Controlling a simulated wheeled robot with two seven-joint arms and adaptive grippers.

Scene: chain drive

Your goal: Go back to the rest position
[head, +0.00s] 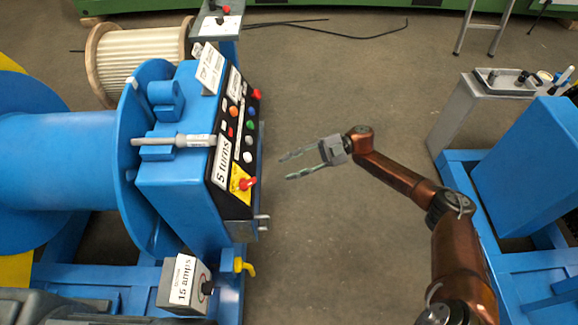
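My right gripper (288,166) shows near the middle of the head view, at the end of my bronze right arm. Its two fingers are apart, point left and hold nothing. It is over the bare floor, to the right of the blue machine (160,190) and apart from it. The machine's control panel (240,135) carries several coloured buttons, a "5 turns" label and a red switch on a yellow plate (243,184). My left gripper is not in the picture.
A grey box labelled "15 amps" (184,284) stands at the machine's lower end, beside a yellow handle (244,266). A wooden spool (140,55) is at the upper left. A blue frame with a grey cabinet (470,115) stands at right. Grey floor (330,90) lies clear between.

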